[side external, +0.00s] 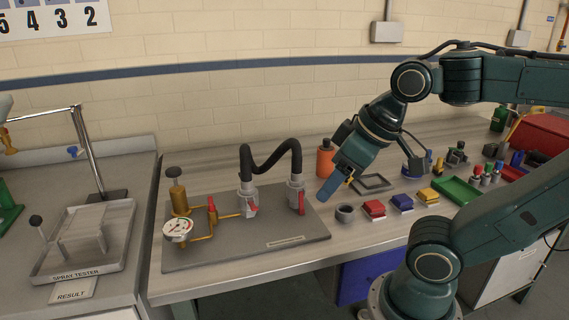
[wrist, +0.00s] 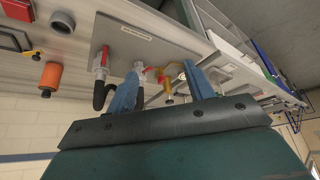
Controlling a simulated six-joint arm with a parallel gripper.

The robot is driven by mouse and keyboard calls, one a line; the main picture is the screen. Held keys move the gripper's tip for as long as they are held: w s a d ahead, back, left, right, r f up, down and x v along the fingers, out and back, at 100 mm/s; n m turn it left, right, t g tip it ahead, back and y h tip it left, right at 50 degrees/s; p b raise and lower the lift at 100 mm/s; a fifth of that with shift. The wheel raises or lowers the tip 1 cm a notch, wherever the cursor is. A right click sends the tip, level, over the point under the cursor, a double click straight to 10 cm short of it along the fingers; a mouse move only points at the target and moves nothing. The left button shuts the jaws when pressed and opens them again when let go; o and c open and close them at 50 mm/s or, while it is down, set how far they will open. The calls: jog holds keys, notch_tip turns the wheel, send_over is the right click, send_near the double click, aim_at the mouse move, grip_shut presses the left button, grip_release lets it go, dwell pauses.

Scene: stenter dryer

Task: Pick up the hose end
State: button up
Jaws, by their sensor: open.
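A black corrugated hose (side external: 270,165) arches between two grey couplings on a grey board. Its left end sits in the left coupling (side external: 248,197), its right end in the right coupling (side external: 296,195); each has a red lever. In the wrist view the black hose (wrist: 99,95) shows below one coupling (wrist: 101,62), left of my fingers, and a second dark stretch shows beside the left finger. My gripper (side external: 331,188) is open and empty, to the right of the right coupling and apart from it. Its blue fingers (wrist: 160,90) also show in the wrist view.
The grey board (side external: 240,250) also carries a gauge (side external: 178,230) and brass pipework. An orange cylinder (side external: 325,160) stands behind my gripper. A grey ring (side external: 345,213), small coloured blocks and a green tray (side external: 455,191) lie to the right. A spray tester (side external: 85,240) stands at left.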

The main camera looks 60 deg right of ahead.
jog(key=w+d+r+m+g, duration=0.1)
jog(key=w+d+r+m, duration=0.1)
jog(key=w+r+m, duration=0.4)
jog(key=m+g, duration=0.5)
jog(key=m, duration=0.7)
send_over(246, 163)
jog(key=shift+w+f, duration=0.1)
jog(key=shift+f, duration=0.8)
jog(key=shift+f, duration=4.35)
jog(key=shift+a+f, duration=0.1)
jog(key=shift+f, duration=2.45)
